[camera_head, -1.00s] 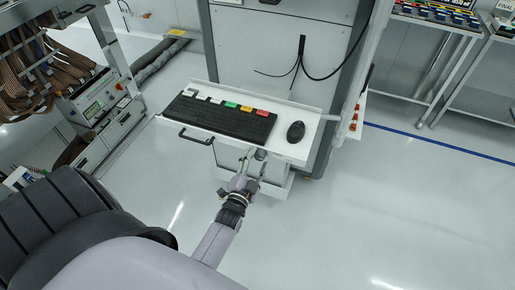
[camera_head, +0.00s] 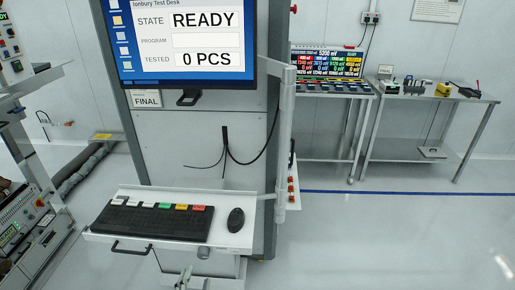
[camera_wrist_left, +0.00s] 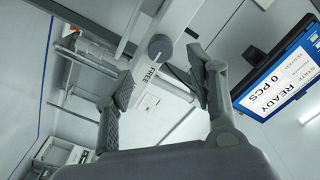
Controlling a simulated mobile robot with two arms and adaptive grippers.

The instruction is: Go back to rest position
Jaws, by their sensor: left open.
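My left gripper (camera_wrist_left: 163,88) is open and empty in the left wrist view. A round grey knob (camera_wrist_left: 160,46) shows just beyond the fingertips, with a label reading FREE (camera_wrist_left: 150,72) between the fingers. The gripper appears apart from the knob. In the head view only the tips of the left gripper (camera_head: 190,281) show at the bottom edge, below the keyboard shelf (camera_head: 222,236). The knob (camera_head: 203,253) shows under the shelf's front edge. The rest of the left arm is cut off, and my right gripper is in neither view.
The shelf holds a black keyboard (camera_head: 150,220) with coloured keys and a mouse (camera_head: 236,220). A monitor (camera_head: 190,45) above reads READY and 0 PCS. A rack (camera_head: 35,225) stands at left, a bench (camera_head: 430,95) at back right. The floor (camera_head: 390,240) at right is clear.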

